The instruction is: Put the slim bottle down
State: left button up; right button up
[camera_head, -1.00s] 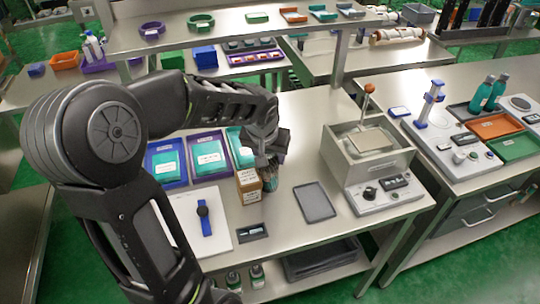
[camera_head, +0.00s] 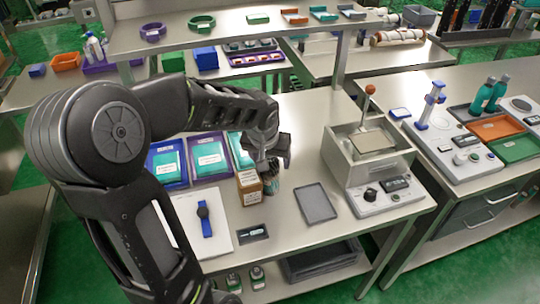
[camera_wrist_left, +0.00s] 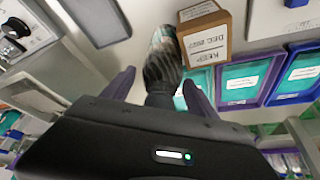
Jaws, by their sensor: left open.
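The slim bottle (camera_head: 270,179), dark with some teal, stands on the table beside a small cardboard box (camera_head: 249,188). Its upper part is hidden by my left gripper (camera_head: 270,153) in the head view. In the left wrist view the bottle (camera_wrist_left: 163,60) shows just beyond and between the parted purple fingers of my left gripper (camera_wrist_left: 158,88). The fingers are open with space on either side of the bottle. The box (camera_wrist_left: 205,37) is right next to the bottle there. My right gripper is not in view.
A flat grey tray (camera_head: 316,204) lies to the right of the bottle, with a boxy machine (camera_head: 367,150) beyond it. Blue and purple trays (camera_head: 207,157) with teal contents lie behind left. A white board with a blue strap (camera_head: 205,220) is at front left.

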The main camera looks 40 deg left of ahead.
pick_arm(q)
jog(key=b+v, duration=0.1)
jog(key=v, duration=1.1)
jog(key=shift+b, duration=0.3)
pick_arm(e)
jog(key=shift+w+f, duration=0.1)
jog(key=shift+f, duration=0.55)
pick_arm(q)
jog(key=shift+s+r, duration=0.1)
